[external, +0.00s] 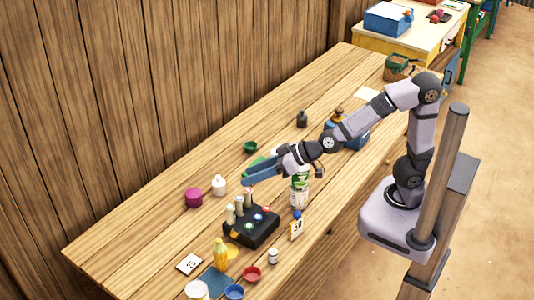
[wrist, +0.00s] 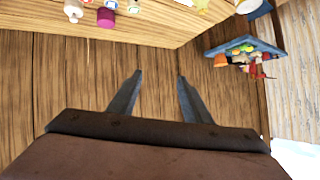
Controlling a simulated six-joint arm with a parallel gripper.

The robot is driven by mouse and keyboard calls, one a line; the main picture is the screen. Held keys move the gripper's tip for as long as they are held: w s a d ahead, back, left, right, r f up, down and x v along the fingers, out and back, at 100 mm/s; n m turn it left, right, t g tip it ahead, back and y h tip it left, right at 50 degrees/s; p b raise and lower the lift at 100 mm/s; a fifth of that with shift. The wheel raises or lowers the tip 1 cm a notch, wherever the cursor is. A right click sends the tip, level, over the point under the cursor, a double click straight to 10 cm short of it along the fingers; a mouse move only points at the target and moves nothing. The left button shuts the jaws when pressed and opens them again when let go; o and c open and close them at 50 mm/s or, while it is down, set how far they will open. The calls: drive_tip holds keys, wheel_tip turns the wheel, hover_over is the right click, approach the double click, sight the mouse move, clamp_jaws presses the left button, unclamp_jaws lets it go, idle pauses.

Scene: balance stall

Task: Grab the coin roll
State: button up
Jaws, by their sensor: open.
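My gripper (external: 248,174) is open and empty, held above the middle of the table, pointing left. In the wrist view its two fingers (wrist: 160,80) are spread, with only planks between and behind them. I cannot pick out the coin roll for certain. Three pale upright cylinders (external: 239,206) stand at the left edge of a black block (external: 262,234), below my gripper in the external view. Several coloured knobs are on the block's top. A small whitish cylinder (external: 272,256) stands in front of the block. Neither the cylinders nor the block is clear in the wrist view.
A magenta cup (external: 194,198) and white bottle (external: 219,185) stand left of the block. A green-white can (external: 299,188) stands close below my arm. A yellow bottle (external: 221,254), a red bowl (external: 251,274) and a blue bowl (external: 234,292) are in front. The table's far-left strip is clear.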

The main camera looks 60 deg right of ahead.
drive_tip(key=s+a+t+b, duration=0.1)
drive_tip(key=a+t+b, duration=0.2)
drive_tip(key=a, duration=0.2)
drive_tip(key=m+t+h+b, duration=0.3)
drive_tip(key=t+h+b, duration=0.25)
drive_tip(key=b, duration=0.25)
hover_over(276, 256)
drive_tip(key=s, duration=0.3)
wheel_tip(276, 256, down, 2)
drive_tip(key=shift+m+g+h, duration=0.25)
drive_tip(key=shift+m+g, duration=0.05)
drive_tip(key=shift+g, duration=0.05)
drive_tip(key=f, duration=1.6)
drive_tip(key=w+f, duration=0.1)
drive_tip(key=f, duration=0.8)
drive_tip(key=shift+d+p, duration=0.15)
drive_tip(key=shift+p, duration=0.2)
drive_tip(key=shift+f, duration=0.35)
drive_tip(key=shift+w+d+p, duration=0.1)
drive_tip(key=shift+w+p, duration=0.85)
drive_tip(key=shift+w, duration=1.9)
drive_tip(key=shift+w+f, duration=0.1)
drive_tip(key=shift+w, duration=0.65)
clamp_jaws()
